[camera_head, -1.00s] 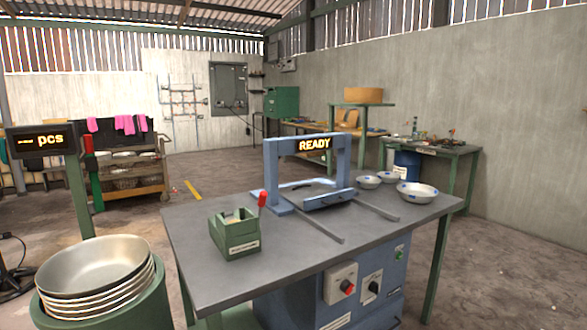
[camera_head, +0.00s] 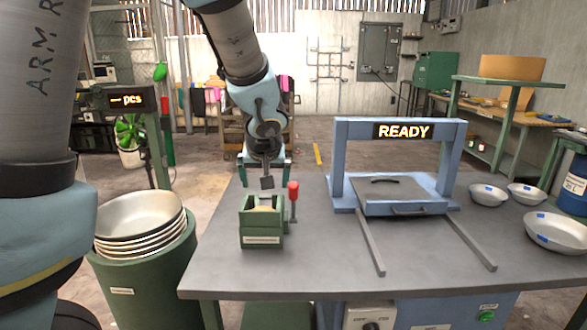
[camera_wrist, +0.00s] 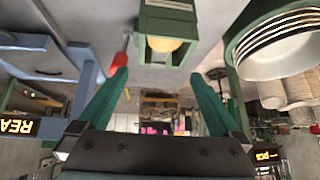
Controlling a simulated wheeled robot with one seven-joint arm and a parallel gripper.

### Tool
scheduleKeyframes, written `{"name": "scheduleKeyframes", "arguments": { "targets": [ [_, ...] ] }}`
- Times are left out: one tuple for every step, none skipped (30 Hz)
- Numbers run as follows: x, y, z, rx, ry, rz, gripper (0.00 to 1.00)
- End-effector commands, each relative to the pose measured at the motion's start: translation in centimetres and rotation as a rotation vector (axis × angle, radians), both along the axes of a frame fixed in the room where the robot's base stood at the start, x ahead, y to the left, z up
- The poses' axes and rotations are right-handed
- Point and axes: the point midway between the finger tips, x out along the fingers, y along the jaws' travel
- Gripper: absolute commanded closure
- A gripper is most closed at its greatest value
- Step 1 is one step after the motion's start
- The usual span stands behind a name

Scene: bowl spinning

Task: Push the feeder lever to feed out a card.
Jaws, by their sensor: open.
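The card feeder (camera_head: 262,226) is a green box with a label on its front, standing on the grey table. A pale round-edged card stack shows in its top, and in the wrist view the feeder (camera_wrist: 168,22) is at the top middle. The lever (camera_head: 293,200) has a red handle and stands upright at the feeder's right side; in the wrist view its red handle (camera_wrist: 120,57) lies just beyond the left fingertip. My gripper (camera_head: 266,178) is open and empty, above and behind the feeder. I cannot tell whether a finger touches the lever.
A blue press frame (camera_head: 341,160) with a READY sign (camera_head: 403,131) stands right of the feeder, with rails running forward. Several bowls (camera_head: 553,231) sit at the table's right. Stacked metal bowls (camera_head: 138,216) fill a green bin at left. The table front is clear.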

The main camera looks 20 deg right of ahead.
Motion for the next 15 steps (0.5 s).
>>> {"name": "scheduleKeyframes", "arguments": {
  "targets": [
    [-0.6, -2.0, 0.6, -0.016, -0.017, -0.028, 0.00],
    [-0.9, -2.8, 0.8, -0.025, -0.025, -0.039, 0.00],
    [-1.2, -3.8, 1.1, -0.036, -0.033, -0.051, 0.00],
    [-1.4, -4.5, 1.3, -0.044, -0.038, -0.058, 0.00],
    [-1.6, -5.0, 1.5, -0.050, -0.043, -0.065, 0.00],
    [-1.7, -5.5, 1.6, -0.057, -0.048, -0.070, 0.00],
    [-1.9, -5.9, 1.7, -0.060, -0.050, -0.074, 0.00],
    [-1.9, -6.1, 1.7, -0.064, -0.052, -0.076, 0.00],
    [-1.9, -6.3, 1.6, -0.066, -0.053, -0.076, 0.00],
    [-1.8, -6.3, 1.6, -0.067, -0.054, -0.076, 0.00],
    [-1.7, -6.4, 1.4, -0.067, -0.055, -0.076, 0.00],
    [-1.5, -6.5, 1.2, -0.067, -0.055, -0.076, 0.00],
    [-1.4, -6.6, 0.9, -0.067, -0.054, -0.076, 0.00],
    [-1.2, -6.7, 0.7, -0.067, -0.054, -0.076, 0.00],
    [-0.9, -6.8, 0.3, -0.066, -0.054, -0.076, 0.00]
  ]
}}
